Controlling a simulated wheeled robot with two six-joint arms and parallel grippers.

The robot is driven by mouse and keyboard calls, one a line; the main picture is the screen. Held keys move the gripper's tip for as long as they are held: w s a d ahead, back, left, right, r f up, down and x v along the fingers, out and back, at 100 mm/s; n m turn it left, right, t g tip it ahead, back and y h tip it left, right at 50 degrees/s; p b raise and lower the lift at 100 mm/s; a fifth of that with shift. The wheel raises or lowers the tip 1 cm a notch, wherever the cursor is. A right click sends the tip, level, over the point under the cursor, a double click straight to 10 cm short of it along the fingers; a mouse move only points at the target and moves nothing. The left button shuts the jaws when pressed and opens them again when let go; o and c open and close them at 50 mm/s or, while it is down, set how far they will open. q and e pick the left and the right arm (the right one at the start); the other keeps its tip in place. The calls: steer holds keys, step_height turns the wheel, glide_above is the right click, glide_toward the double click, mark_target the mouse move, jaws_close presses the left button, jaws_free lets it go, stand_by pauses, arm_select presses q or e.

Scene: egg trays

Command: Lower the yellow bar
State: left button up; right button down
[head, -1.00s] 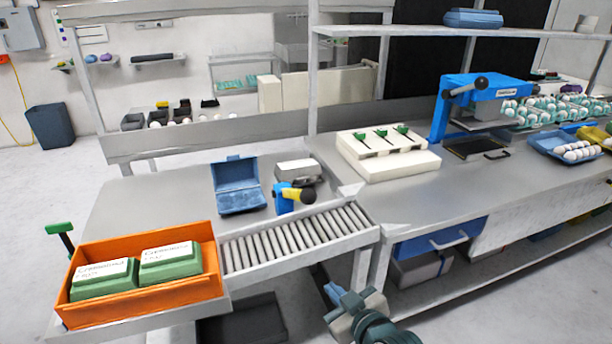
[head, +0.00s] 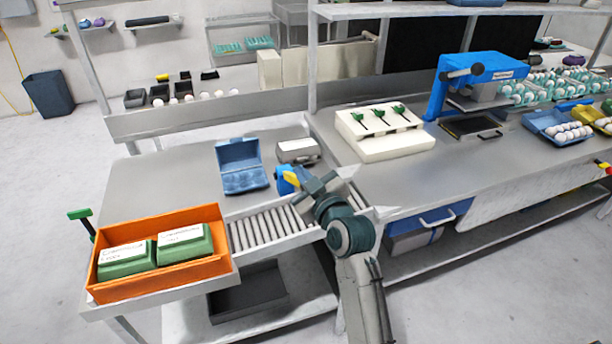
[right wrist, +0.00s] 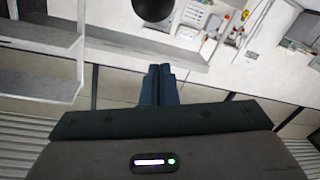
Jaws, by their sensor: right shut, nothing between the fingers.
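The yellow bar (head: 291,179) is on a small blue stand (head: 283,187) beside the roller conveyor, at the far side of the rollers. My right gripper (head: 316,186) reaches up over the rollers, just right of the bar, and covers part of it. In the right wrist view its fingers (right wrist: 160,82) are together and empty. A black ball knob (right wrist: 153,9) shows beyond the fingertips there, with a visible gap between them in the picture. In the head view the knob is hidden behind my gripper. My left gripper is not in view.
The roller conveyor (head: 262,232) leads to an orange crate (head: 228,262) with two green cartons. An open blue carton (head: 243,190) and a grey-white device (head: 298,150) stand near the blue stand. A white block with green-topped tools (head: 385,148) is on the right bench.

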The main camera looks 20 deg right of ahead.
steer(key=f, duration=0.1)
steer(key=w+f+p, duration=0.1)
steer(key=d+f, duration=0.1)
steer(key=shift+w+d+f+p, duration=0.1)
steer(key=shift+w+f+p, duration=0.15)
steer(key=shift+w+p, duration=0.1)
